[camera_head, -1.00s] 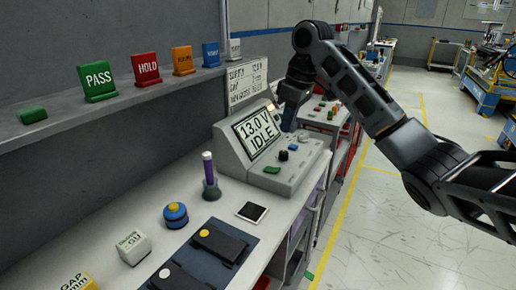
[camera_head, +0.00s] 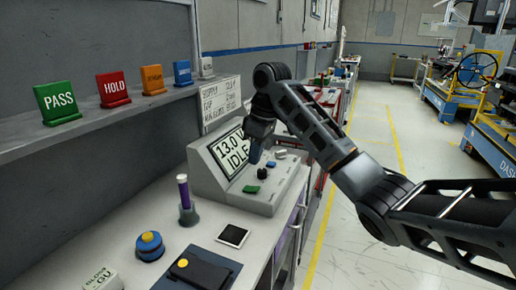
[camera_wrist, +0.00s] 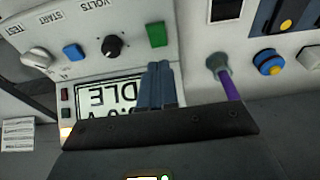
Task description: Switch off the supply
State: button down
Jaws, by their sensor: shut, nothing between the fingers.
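The supply (camera_head: 205,178) is a grey sloped console on the bench. Its screen (camera_head: 232,155) reads 13.0 V IDLE. On its front deck are a green button (camera_head: 251,189), a black knob (camera_head: 263,174) and a blue button (camera_head: 271,165). In the wrist view the green button (camera_wrist: 157,34), the VOLTS knob (camera_wrist: 112,46), the blue START button (camera_wrist: 73,52) and the pale TEST lever (camera_wrist: 38,57) show clearly.
A purple-handled tool in a holder (camera_head: 186,195), a blue knob with a yellow top (camera_head: 149,245) and a white-framed tablet (camera_head: 233,235) stand near the console. Coloured signs line the shelf (camera_head: 110,122). A note board (camera_head: 220,103) is behind the console.

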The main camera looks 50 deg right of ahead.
aim_at(253, 189)
jog(key=x, duration=0.2)
jog(key=s+x, duration=0.1)
jog(key=x, duration=0.2)
jog(key=p+x, duration=0.1)
jog(key=x, duration=0.1)
jog(key=shift+s+d+f, duration=0.15)
jog(key=shift+d+f, duration=0.15)
jog(key=shift+f, duration=0.15)
jog(key=shift+f, duration=0.1)
